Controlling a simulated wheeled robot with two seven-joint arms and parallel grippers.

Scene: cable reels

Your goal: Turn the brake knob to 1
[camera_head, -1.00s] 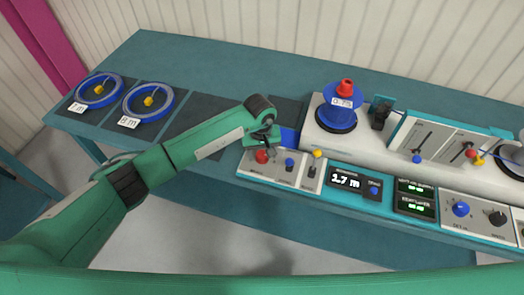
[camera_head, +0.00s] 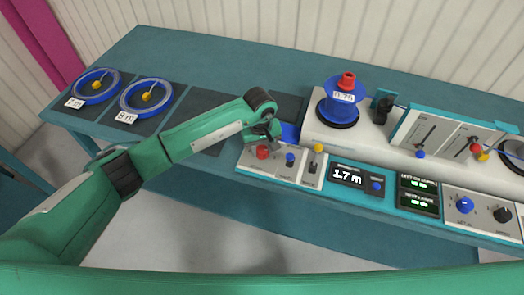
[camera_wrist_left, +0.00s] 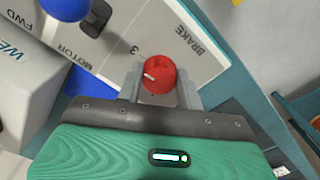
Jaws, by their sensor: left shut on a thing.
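The brake knob (camera_head: 262,152) is a red round knob on a light panel at the left end of the console. It also shows in the left wrist view (camera_wrist_left: 158,75), with a short white mark on its left part. The word BRAKE and a numeral 3 are printed on the panel near it; other brake numerals are hidden or out of view. My left gripper (camera_head: 266,138) is at the knob, its two fingers on either side, shut on it. My right gripper is in neither view.
A blue knob (camera_head: 290,159) for the motor is close beside the red one. A yellow-tipped lever (camera_head: 318,148) and a 1.7 m display (camera_head: 347,176) are to the right. A blue reel (camera_head: 344,92) stands behind. Two blue-ringed coils (camera_head: 95,86) lie at the far left.

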